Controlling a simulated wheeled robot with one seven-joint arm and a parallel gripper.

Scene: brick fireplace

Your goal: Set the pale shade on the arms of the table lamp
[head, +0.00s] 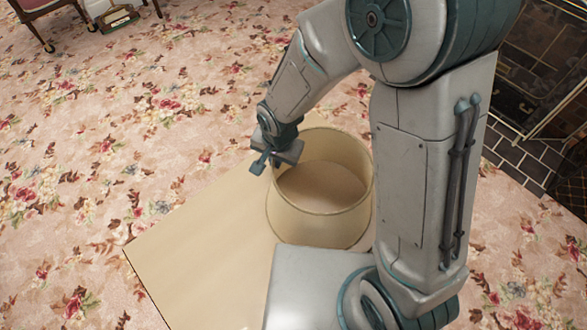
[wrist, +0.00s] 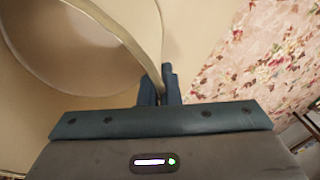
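The pale shade (head: 318,228) is a wide, open cream drum at the table's right part in the head view, roughly upright. I cannot tell whether its lower edge touches the tabletop. My gripper (head: 268,163) is at the shade's upper left rim. In the wrist view the shade (wrist: 100,75) fills the upper left, and its rim runs down between the two close fingers of my gripper (wrist: 159,90), which look shut on its wall. The table lamp and its arms are not in view; my arm hides part of the scene on the right.
The pale wooden tabletop (head: 195,255) is bare left of the shade. Flowered carpet (head: 110,150) surrounds it. A dark fireplace screen (head: 540,70) and dark tiles (head: 510,155) are at the right. A chair (head: 45,15) and some books (head: 118,17) are far back left.

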